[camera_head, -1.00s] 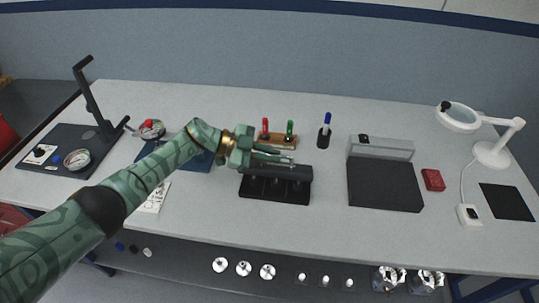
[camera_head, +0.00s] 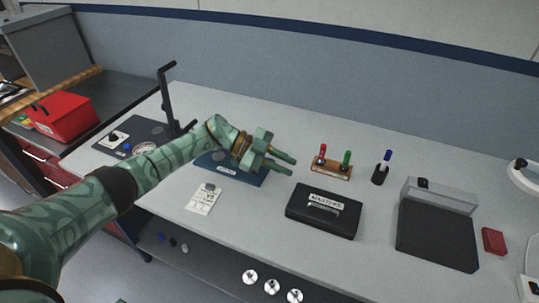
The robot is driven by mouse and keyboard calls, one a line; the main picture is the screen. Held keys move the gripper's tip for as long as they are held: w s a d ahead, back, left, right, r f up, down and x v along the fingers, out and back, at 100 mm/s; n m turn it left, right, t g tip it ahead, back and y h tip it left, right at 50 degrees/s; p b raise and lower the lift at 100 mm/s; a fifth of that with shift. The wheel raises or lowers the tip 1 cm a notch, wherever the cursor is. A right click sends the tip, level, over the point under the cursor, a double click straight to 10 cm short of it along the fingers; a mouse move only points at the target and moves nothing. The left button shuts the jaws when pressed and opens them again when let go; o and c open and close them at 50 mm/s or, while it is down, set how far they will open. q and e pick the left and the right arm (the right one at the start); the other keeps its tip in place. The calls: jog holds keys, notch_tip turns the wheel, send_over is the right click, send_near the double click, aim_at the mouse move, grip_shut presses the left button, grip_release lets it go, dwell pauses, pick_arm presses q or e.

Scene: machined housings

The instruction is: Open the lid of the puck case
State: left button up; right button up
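The puck case (camera_head: 311,221) is a black box on the middle of the table in the head view, with a white label reading like "MASTERS" and a light handle on its lid (camera_head: 343,205). The lid lies flat and looks shut. My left gripper (camera_head: 293,167) is up and to the left of the case, apart from it. Its two fingers point right with a gap between them, and nothing shows between them. My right gripper is not in view.
A wooden rack (camera_head: 331,173) with a red and a green item stands behind the case, beside a pen holder (camera_head: 379,175). A blue mat (camera_head: 243,178) lies under my arm.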

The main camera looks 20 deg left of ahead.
pick_arm(q)
jog(key=v, duration=0.4)
jog(key=shift+a+r, duration=0.15)
jog(key=shift+a, duration=0.2)
jog(key=shift+d, duration=0.1)
